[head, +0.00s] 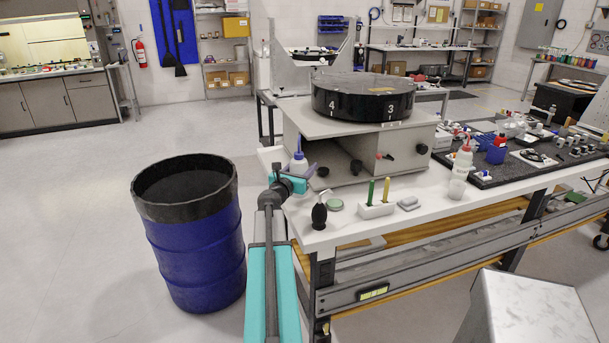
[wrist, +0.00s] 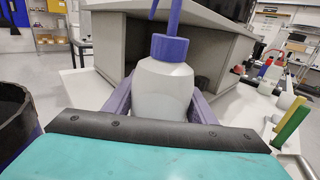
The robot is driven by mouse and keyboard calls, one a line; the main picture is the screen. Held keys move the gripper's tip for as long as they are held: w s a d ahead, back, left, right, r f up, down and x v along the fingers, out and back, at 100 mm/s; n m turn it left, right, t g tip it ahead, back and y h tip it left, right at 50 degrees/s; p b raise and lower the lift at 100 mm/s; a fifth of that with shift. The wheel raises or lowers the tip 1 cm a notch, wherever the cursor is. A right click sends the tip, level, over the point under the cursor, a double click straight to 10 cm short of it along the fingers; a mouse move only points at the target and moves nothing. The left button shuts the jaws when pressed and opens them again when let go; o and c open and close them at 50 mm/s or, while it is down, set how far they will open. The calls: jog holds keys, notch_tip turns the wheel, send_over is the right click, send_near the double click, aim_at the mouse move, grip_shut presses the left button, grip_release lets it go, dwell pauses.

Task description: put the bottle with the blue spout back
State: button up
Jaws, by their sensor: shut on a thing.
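The bottle with the blue spout (head: 299,160) has a white body and a blue-purple cap with a thin spout. In the wrist view the bottle (wrist: 163,88) stands upright between the purple fingers of my gripper (wrist: 160,105), which is shut on it. In the head view my gripper (head: 297,180) is at the left end of the white worktable (head: 300,229), in front of the grey machine. The bottle's base is hidden, so I cannot tell whether it touches the table. Another bottle, with a red spout (head: 461,170), stands further right on the table.
The grey machine (head: 310,130) carries a black drum (head: 363,97). A blue barrel (head: 200,255) stands left of the table.

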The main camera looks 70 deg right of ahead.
jog(key=shift+d+f+p, duration=0.2)
jog(key=shift+d+f, duration=0.05)
jog(key=shift+f, duration=0.6)
jog(key=shift+d+f+p, duration=0.2)
jog(key=shift+d+f, duration=0.05)
jog(key=shift+f, duration=0.6)
jog(key=shift+f, duration=0.1)
jog(key=o, duration=0.7)
jog(key=shift+c, duration=0.2)
jog(key=a+b, duration=0.2)
jog(key=a, duration=1)
jog(key=shift+w, duration=0.35)
